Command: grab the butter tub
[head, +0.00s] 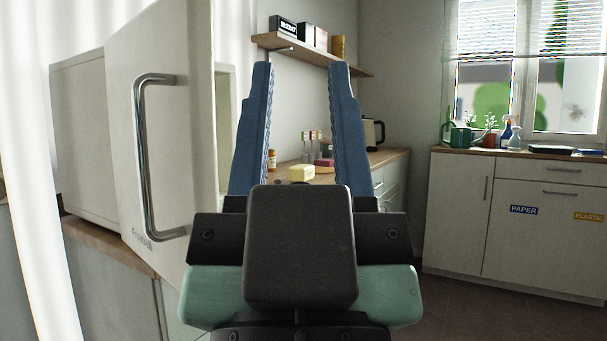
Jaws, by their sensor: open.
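My gripper (301,68) is in the middle of the head view, with its two blue fingers upright, wide apart and nothing between them. A small pale yellow block-like thing (301,173) sits on the back counter and shows in the gap between the fingers, well beyond them. It may be the butter tub, but it is too small to be sure. The black and green gripper body hides the counter below it.
A white fridge door (125,130) with a metal handle (146,160) stands open close on my left. The wooden back counter (395,157) holds bottles (271,160) and a kettle (373,133). A wall shelf (305,50) is above. Floor (480,315) is clear at right, before white cabinets (460,215).

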